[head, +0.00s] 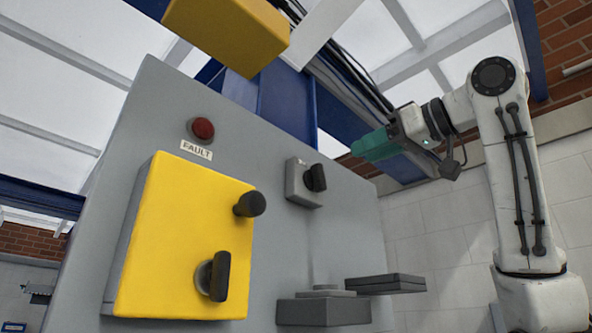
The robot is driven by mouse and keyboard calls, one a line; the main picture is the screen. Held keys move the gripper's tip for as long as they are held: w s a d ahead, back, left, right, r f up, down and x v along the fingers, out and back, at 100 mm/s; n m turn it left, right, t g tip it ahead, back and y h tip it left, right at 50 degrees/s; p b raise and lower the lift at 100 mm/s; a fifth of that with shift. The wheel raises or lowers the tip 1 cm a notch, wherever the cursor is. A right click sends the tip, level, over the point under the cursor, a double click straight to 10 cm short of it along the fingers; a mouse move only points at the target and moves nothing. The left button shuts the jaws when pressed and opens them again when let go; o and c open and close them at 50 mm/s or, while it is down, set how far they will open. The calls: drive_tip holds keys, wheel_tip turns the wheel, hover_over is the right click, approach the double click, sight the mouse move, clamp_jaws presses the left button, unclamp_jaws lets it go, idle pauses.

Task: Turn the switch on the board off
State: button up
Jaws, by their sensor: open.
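A tall grey board (275,225) fills the left and middle of the head view. It carries a small grey switch box with a black turning handle (316,178), which stands upright or nearly so. A yellow box (165,240) lower left bears a black round knob (250,204) and a black turning handle (220,276), also close to upright. Which of these is the task's switch is not marked. My gripper (370,147) has teal fingers and is open, apart from the board, up and right of the small grey switch box. The gap between its fingers is hard to see from here.
A red lamp (203,128) sits above a FAULT label (196,150). Dark grey blocks (323,310) jut out at the board's lower right, with a flat dark ledge (385,284) beside them. A yellow beam end (228,30) hangs above the board.

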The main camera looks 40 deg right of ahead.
sight(321, 166)
drive_tip(key=w+p, duration=0.1)
drive_tip(key=w, duration=0.2)
drive_tip(key=w+p, duration=0.1)
drive_tip(key=w, duration=0.3)
drive_tip(key=w+a+p, duration=0.1)
drive_tip(key=w+p, duration=0.1)
drive_tip(key=w, duration=0.2)
drive_tip(key=shift+r, duration=0.35)
clamp_jaws()
